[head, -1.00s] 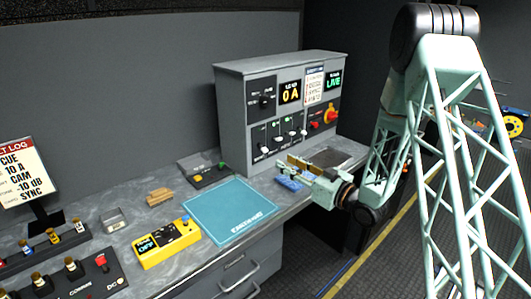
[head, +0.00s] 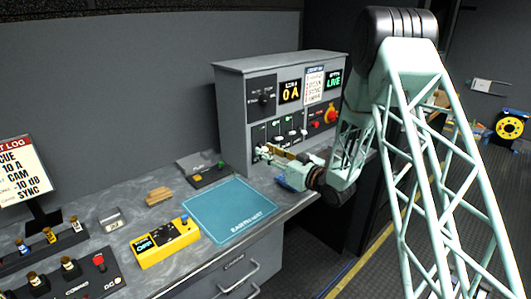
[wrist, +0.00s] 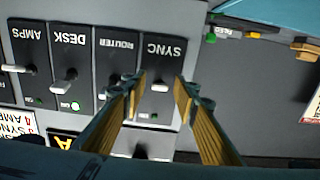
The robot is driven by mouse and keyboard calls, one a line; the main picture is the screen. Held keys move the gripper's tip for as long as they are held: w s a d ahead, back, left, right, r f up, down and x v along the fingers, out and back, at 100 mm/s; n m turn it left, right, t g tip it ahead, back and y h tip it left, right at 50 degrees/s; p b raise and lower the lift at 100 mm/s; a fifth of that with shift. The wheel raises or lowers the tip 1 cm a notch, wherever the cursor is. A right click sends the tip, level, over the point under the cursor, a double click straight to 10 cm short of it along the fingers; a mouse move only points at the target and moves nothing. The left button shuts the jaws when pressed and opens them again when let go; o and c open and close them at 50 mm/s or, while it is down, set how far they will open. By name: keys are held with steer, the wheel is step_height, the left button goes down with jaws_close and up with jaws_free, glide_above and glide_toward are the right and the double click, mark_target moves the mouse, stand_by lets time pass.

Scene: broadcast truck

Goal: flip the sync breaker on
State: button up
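The sync breaker is the rightmost switch in the upside-down wrist view. Its pale lever (wrist: 160,87) lies between my gripper's fingertips (wrist: 161,80), which are apart on either side of it; I cannot tell whether either touches it. My gripper is open. In the head view, my gripper (head: 264,153) is at the left end of the breaker row and mostly hides that breaker. The router breaker (wrist: 112,60) is beside it, its lever partly covered by a finger. The desk breaker (wrist: 66,70) shows a bright green lamp, and the amps breaker (wrist: 28,70) a dimmer one.
The grey cabinet (head: 230,100) carries an amber display (head: 291,92) reading 0 A, a green LIVE display (head: 333,81) and a red-and-yellow knob (head: 331,115). A blue mat (head: 232,209) and a yellow box (head: 165,243) lie on the desk.

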steer(key=shift+w+a, duration=0.25)
steer(key=shift+a, duration=0.05)
steer(key=shift+c, duration=0.4)
steer(key=c, duration=0.8)
steer(key=shift+r+g+h+p, duration=0.4)
steer(key=shift+g+h+p, duration=0.1)
steer(key=shift+p, duration=0.8)
steer(key=g+h+p, duration=0.1)
steer(key=p, duration=0.3)
steer(key=shift+s+d+r+g+h, duration=0.1)
steer(key=shift+r+g+h, duration=0.3)
steer(key=g+h+p, duration=0.1)
steer(key=p, duration=0.6)
steer(key=shift+r+g+h, duration=0.3)
steer(key=shift+r+h, duration=0.1)
steer(key=shift+g+h+p, duration=0.5)
steer(key=shift+g+p, duration=0.1)
steer(key=shift+p, duration=1.9)
